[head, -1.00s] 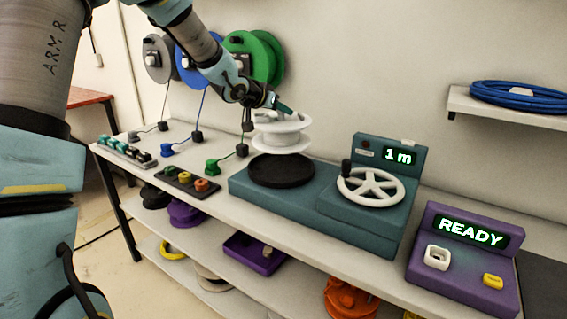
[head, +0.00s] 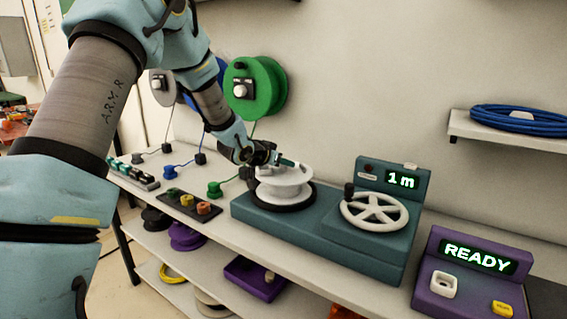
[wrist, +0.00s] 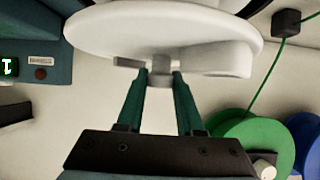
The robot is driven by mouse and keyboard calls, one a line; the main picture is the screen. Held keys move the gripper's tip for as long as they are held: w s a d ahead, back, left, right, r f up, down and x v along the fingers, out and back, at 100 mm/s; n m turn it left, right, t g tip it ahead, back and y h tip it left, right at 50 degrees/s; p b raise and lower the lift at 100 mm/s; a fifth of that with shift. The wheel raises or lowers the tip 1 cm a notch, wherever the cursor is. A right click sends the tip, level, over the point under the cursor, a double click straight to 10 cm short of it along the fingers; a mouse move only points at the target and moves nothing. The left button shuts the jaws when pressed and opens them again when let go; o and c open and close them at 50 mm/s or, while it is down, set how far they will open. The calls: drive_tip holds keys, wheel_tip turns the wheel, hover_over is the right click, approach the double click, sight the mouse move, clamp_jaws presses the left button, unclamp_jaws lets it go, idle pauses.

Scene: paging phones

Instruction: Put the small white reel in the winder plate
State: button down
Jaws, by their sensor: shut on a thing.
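The small white reel (head: 284,186) is upright over the round black winder plate (head: 287,206) on the left part of the teal winder (head: 255,212). Its lower flange is at the plate or just above it; I cannot tell if it touches. My gripper (head: 292,164) is at the reel's top, its teal fingers shut on a small part of the reel. In the wrist view, the fingers (wrist: 160,84) close on a grey tab at the white reel (wrist: 165,30). The reel's underside and the plate's middle are hidden.
A white handwheel (head: 374,211) and a "1 m" display (head: 402,181) are on the winder's right. A purple box (head: 465,272) reads READY. Green, blue and grey wall reels (head: 262,90) hang behind my arm. Connectors (head: 188,203) lie left of the winder.

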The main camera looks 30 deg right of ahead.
drive_tip(key=c, duration=0.5)
unclamp_jaws()
drive_tip(key=shift+c, duration=0.2)
drive_tip(key=shift+r, duration=0.1)
drive_tip(key=b+v, duration=0.1)
drive_tip(key=v, duration=1.1)
drive_tip(key=a+f+n+t+y, duration=0.1)
drive_tip(key=a+f+n+y, duration=0.2)
drive_tip(key=a, duration=0.7)
drive_tip(key=a+f+n+y, duration=0.2)
drive_tip(key=a+n+y, duration=0.15)
drive_tip(key=a, duration=0.65)
drive_tip(key=s+a+f+n+g+y, duration=0.3)
drive_tip(key=s+a+n+g+y, duration=0.1)
drive_tip(key=s+a, duration=1)
drive_tip(key=shift+s+a+n+g, duration=0.35)
drive_tip(key=shift+a+g, duration=0.25)
drive_tip(key=shift+a, duration=0.15)
